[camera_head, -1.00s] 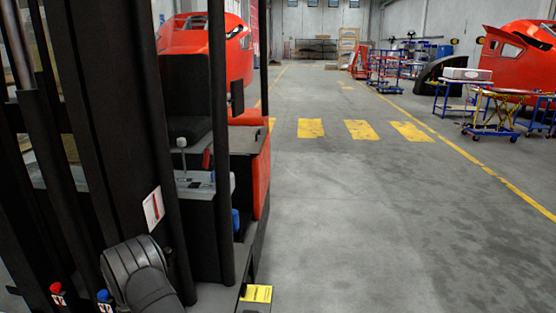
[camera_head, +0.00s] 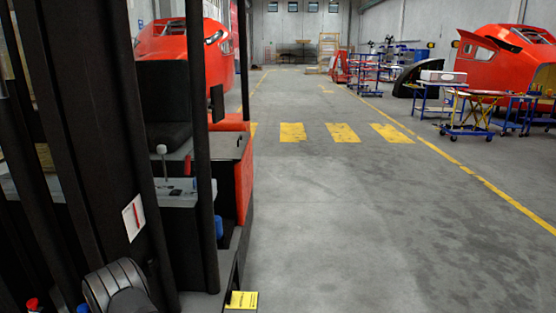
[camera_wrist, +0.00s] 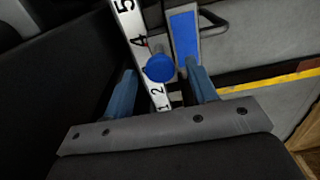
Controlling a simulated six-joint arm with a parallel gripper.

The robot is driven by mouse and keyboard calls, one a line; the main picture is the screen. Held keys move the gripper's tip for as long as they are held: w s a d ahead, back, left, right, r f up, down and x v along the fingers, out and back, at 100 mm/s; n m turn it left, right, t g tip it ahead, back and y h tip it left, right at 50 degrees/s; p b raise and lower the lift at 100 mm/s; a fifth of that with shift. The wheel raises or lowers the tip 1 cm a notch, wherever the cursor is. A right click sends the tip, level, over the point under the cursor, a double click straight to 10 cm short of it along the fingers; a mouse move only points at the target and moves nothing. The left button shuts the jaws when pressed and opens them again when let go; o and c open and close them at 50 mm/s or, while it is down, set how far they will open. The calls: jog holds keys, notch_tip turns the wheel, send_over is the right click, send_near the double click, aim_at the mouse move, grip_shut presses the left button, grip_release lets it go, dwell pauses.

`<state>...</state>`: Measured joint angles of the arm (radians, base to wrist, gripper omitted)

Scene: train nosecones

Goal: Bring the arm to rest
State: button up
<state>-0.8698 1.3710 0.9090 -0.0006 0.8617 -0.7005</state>
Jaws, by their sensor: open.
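My gripper (camera_wrist: 161,84) shows in the wrist view, with its two blue fingers spread apart. Nothing is visibly clamped between them. Beyond the fingers is a white numbered strip (camera_wrist: 137,30) with a round blue knob or cap (camera_wrist: 159,68) in front of it. A blue panel (camera_wrist: 185,38) with a pale border is near the right finger. I cannot tell how far these are from the fingertips. In the head view my gripper does not show.
A lift-truck-like machine with dark posts (camera_head: 201,150) fills the left. Red nosecones stand far left (camera_head: 165,45) and right (camera_head: 490,65). Blue trolleys (camera_head: 470,110) stand at right. The grey floor (camera_head: 350,220) with yellow markings (camera_head: 342,133) is open in the middle.

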notch_tip(320, 180, up, 18)
notch_tip(320, 180, down, 21)
jog(key=shift+r, duration=0.2)
notch_tip(320, 180, up, 16)
jog(key=r, duration=0.1)
jog(key=s+d+f+h, duration=0.2)
jog(key=d+f, duration=0.3)
jog(key=d, duration=0.7)
jog(key=s+d+f+n+h, duration=0.1)
jog(key=s+d+f+h, duration=0.2)
jog(key=d, duration=0.9)
jog(key=s+d+f+n+h, duration=0.1)
jog(key=s+d+f+h, duration=0.1)
jog(key=d+f, duration=0.6)
jog(key=shift+s+d+f, duration=0.25)
jog(key=shift+d, duration=2.05)
jog(key=shift+o, duration=0.5)
